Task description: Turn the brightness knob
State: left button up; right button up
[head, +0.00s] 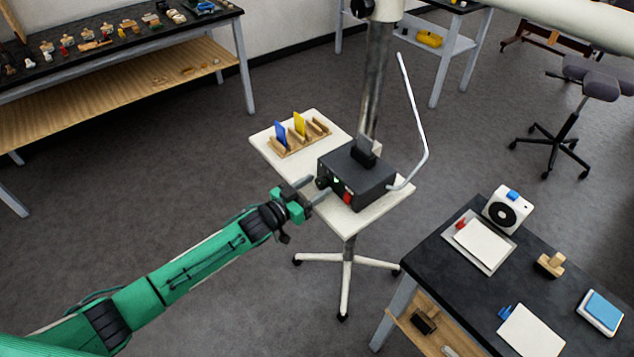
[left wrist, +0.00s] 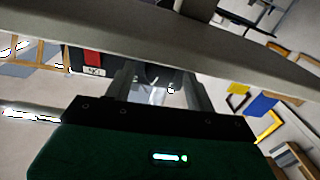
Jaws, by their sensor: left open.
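The black control box (head: 358,178) sits on a small pale stand table, with a red switch (head: 347,197) and a small green light on its front. A dark round knob (head: 321,183) is at the left end of that front. My left gripper (head: 315,191) is open in front of the knob, with its fingertips close to it. In the left wrist view the fingers (left wrist: 160,88) are apart, with the dark knob (left wrist: 158,75) between or just beyond their tips. I cannot tell whether they touch it. The red switch (left wrist: 92,57) shows left of them. My right gripper is out of view.
A wooden rack (head: 297,138) with blue and yellow plates stands behind the box on the stand table (head: 372,217). A bent white rod (head: 417,125) rises at the box's right. A dark workbench (head: 455,283) is at the lower right. A grey band crosses the wrist view.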

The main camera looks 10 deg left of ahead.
pick_arm(q)
jog(key=shift+w+d, duration=0.45)
jog(key=c, duration=1)
jog(key=shift+o, duration=0.2)
jog(key=shift+f+m+b, duration=0.15)
jog(key=shift+m+b, duration=0.6)
jog(key=shift+m, duration=0.65)
jog(key=shift+m+h+b, duration=0.3)
jog(key=shift+m+b, duration=0.35)
jog(key=shift+m, duration=0.75)
